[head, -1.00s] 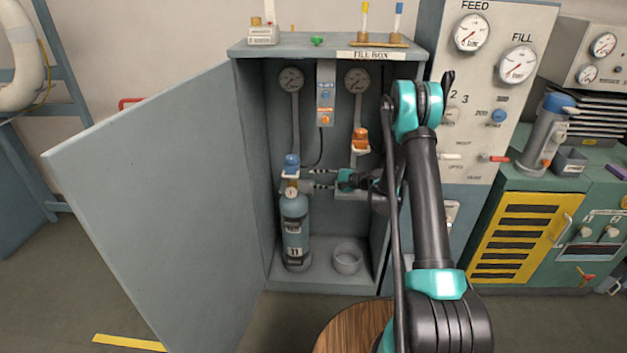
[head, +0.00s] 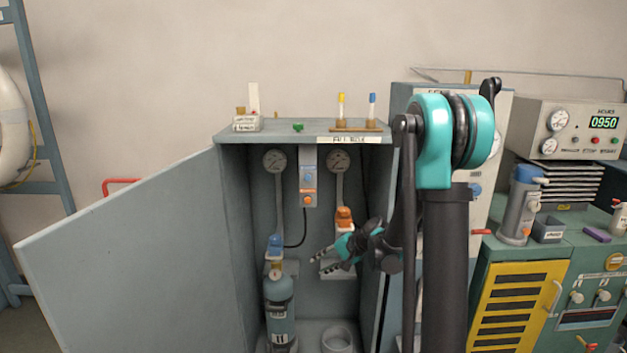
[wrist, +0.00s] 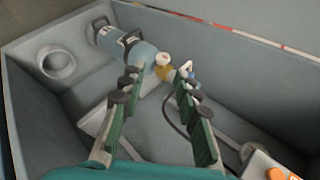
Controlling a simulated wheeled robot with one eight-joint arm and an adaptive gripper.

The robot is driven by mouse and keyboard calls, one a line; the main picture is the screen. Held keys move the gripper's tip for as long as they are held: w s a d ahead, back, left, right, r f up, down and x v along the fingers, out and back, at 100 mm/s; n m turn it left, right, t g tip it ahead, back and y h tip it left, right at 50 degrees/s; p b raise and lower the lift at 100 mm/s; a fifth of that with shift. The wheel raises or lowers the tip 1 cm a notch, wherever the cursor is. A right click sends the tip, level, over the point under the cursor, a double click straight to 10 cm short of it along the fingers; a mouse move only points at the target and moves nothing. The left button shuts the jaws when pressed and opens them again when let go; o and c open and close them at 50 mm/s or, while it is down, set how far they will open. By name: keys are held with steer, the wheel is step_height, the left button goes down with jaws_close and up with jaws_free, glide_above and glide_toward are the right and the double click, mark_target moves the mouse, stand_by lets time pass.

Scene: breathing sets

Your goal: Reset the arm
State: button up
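My gripper (head: 318,262) is in front of the open fill box (head: 285,131), right of the cylinder's valve in the head view, with its fingers pointing left. In the wrist view my gripper (wrist: 156,78) has its two green-padded fingers apart with nothing held between them. The blue-grey cylinder (head: 281,308) stands upright in the box under a blue-handled connector (head: 275,246). In the wrist view the cylinder (wrist: 136,50) and its yellow valve neck lie beyond the fingertips.
The box door (head: 130,255) hangs open at the left. An orange-handled connector (head: 344,219) hangs right of the blue one. An empty ring holder (head: 337,340) sits on the box floor. A grey panel and a green cabinet (head: 570,262) stand at the right, partly behind my arm.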

steer(key=s+d+n+h, duration=0.2)
steer(key=s+d, duration=0.3)
steer(key=s, duration=0.4)
steer(key=s+d+n+h, duration=0.1)
steer(key=s+d+h, duration=0.2)
steer(key=s+d, duration=0.2)
steer(key=s+d+f+n+h, duration=0.1)
steer(key=s+d, duration=0.5)
steer(key=s, duration=0.6)
steer(key=shift+s+n+h, duration=0.3)
steer(key=shift+n+h, duration=0.5)
steer(key=shift+h, duration=0.3)
steer(key=shift+f, duration=0.1)
